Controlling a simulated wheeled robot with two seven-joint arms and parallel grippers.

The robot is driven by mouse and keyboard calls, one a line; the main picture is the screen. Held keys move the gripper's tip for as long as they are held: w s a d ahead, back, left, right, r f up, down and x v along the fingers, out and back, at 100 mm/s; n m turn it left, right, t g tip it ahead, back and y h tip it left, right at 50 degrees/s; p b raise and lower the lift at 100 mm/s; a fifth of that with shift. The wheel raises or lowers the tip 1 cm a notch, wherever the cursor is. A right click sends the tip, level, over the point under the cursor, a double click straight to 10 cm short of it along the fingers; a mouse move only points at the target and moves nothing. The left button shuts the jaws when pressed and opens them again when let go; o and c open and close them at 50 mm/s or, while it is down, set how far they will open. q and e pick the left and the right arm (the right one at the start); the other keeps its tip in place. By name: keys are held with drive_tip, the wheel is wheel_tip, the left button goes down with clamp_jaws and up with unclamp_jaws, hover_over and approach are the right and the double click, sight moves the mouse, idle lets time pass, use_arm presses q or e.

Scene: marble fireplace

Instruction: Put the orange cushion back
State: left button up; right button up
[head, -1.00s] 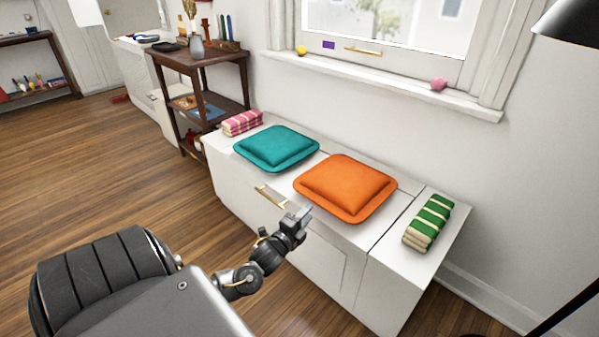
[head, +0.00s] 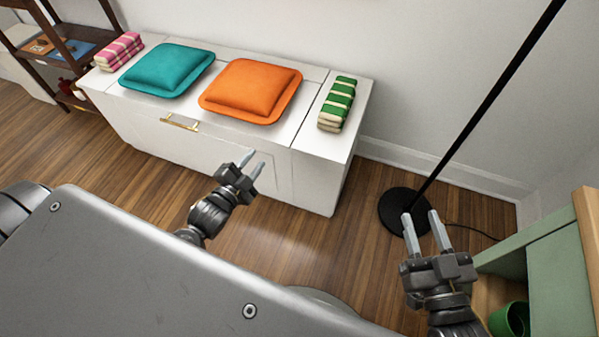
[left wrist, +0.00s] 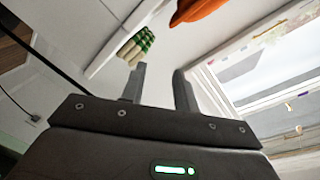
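The orange cushion (head: 252,90) lies flat on top of the white bench (head: 225,143), between the teal cushion (head: 167,69) and a green striped folded cloth (head: 337,104). The orange cushion also shows at the top edge of the left wrist view (left wrist: 197,9), cut off. My left gripper (head: 251,165) is open and empty, in front of the bench and apart from the cushion. My right gripper (head: 422,226) is open and empty at the lower right, its fingers pointing up in the picture near the lamp base.
A pink striped folded cloth (head: 119,50) lies at the bench's left end. A brass handle (head: 180,122) is on the bench front. A black floor lamp (head: 405,211) stands right of the bench. A green cabinet (head: 560,265) with a green pot (head: 510,320) is at the lower right.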

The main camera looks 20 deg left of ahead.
use_arm(q)
drive_tip(key=s+d+r+n+h, duration=0.3)
drive_tip(key=s+d+r, duration=0.1)
drive_tip(key=d+r, duration=0.3)
drive_tip(key=s+d+r+n+h, duration=0.3)
drive_tip(key=d+r, duration=0.4)
drive_tip(key=d, duration=0.4)
drive_tip(key=shift+s+d+g+h, duration=0.3)
drive_tip(key=shift+s+d+h, duration=0.15)
drive_tip(key=shift+s, duration=0.55)
